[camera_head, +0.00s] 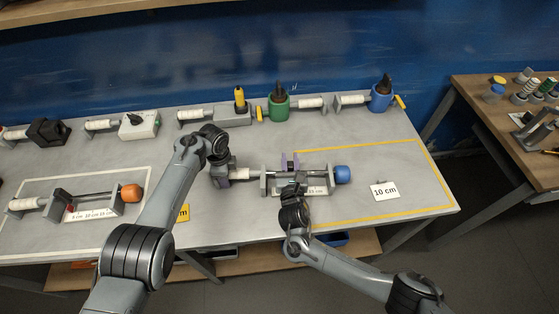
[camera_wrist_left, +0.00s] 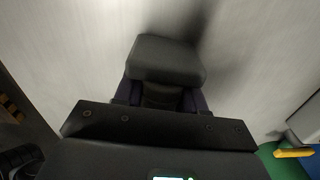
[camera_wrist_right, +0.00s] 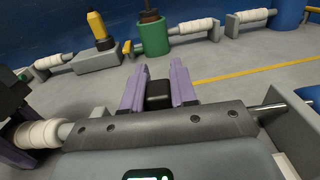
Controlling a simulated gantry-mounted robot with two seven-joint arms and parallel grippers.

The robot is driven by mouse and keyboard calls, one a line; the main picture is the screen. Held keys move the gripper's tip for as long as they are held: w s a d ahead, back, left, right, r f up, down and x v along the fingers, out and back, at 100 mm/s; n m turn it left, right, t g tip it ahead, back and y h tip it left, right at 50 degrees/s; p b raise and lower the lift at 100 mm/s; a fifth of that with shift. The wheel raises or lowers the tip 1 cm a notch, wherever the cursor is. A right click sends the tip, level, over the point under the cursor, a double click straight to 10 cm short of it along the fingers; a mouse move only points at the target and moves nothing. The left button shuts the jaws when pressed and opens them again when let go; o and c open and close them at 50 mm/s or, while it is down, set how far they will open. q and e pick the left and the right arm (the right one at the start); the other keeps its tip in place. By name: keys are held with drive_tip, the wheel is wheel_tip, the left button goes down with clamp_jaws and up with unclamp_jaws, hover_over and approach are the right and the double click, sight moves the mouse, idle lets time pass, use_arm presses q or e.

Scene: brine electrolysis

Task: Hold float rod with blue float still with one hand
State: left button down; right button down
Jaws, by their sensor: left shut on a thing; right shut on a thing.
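The blue float (camera_head: 342,174) sits at the right end of the metal float rod (camera_head: 256,173), which lies level across a grey stand (camera_head: 264,187). A white ribbed grip (camera_head: 239,175) is at its left end and also shows in the right wrist view (camera_wrist_right: 38,133). My left gripper (camera_head: 221,174) is shut at the left end of that grip, on a dark grey end piece (camera_wrist_left: 165,60).
A similar orange float (camera_head: 131,193) lies on its stand at left. Several devices line the back, including a green cup (camera_head: 278,106) and a blue cup (camera_head: 381,98). A "10 cm" card (camera_head: 384,191) lies at right. The bench inside the yellow outline is mostly clear.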

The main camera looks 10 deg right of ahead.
drive_tip(key=d, duration=0.3)
drive_tip(key=shift+s+d, duration=0.25)
drive_tip(key=shift+d, duration=0.1)
drive_tip(key=c, duration=1)
unclamp_jaws()
drive_tip(key=shift+a, duration=0.1)
drive_tip(key=shift+o, duration=0.2)
drive_tip(key=shift+s, duration=0.1)
drive_tip(key=s, duration=0.4)
drive_tip(key=s+a, duration=0.1)
drive_tip(key=s, duration=0.6)
drive_tip(key=shift+s+a, duration=0.2)
drive_tip(key=shift+s, duration=0.2)
use_arm(q)
drive_tip(key=c, duration=0.6)
unclamp_jaws()
